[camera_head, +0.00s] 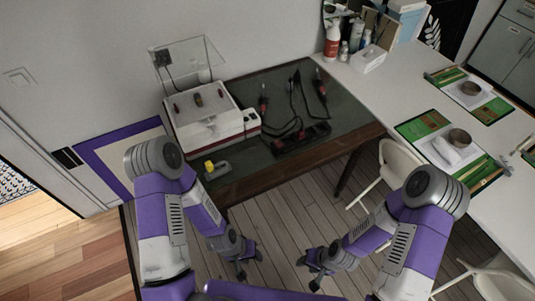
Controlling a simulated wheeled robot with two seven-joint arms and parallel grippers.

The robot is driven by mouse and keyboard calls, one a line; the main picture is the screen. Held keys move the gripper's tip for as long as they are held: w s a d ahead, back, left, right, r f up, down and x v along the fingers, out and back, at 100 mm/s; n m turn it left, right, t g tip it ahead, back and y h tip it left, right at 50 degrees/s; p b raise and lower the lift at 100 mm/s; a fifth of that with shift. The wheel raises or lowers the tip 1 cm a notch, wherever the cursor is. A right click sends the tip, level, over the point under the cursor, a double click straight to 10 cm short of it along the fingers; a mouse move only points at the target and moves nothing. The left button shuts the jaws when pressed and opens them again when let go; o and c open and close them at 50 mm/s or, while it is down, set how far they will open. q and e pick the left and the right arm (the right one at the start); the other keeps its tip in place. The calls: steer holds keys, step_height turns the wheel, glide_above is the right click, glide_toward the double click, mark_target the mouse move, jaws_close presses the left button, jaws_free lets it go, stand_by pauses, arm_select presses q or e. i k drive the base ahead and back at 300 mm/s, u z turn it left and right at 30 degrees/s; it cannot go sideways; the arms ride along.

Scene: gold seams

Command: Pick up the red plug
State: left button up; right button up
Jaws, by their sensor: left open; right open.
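Small reddish pieces lie on top of a white box-shaped device (205,125) on the dark table; one is at its left (177,109) and one at its right (220,93). They are too small to tell which is the red plug. Red-handled tools with dark cords (263,104) lie on the table to the right, beside a black and red power strip (300,138). My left gripper (242,270) is open and empty, low over the floor in front of the table. My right gripper (308,272) is open and empty, also low, to its right. Both are well apart from these things.
The dark green table top (235,173) has a wooden front edge. A yellow and grey object (216,169) lies near that edge. A clear panel (195,60) stands behind the device. A white counter (395,90) with bottles and green mats is at right. White chairs (395,165) stand below it.

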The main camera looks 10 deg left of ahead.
mark_target(300, 135)
steer(key=u, duration=0.3)
steer(key=k, duration=0.55)
steer(key=z, duration=0.8)
steer(key=i, duration=1.5)
steer(key=u, duration=0.5)
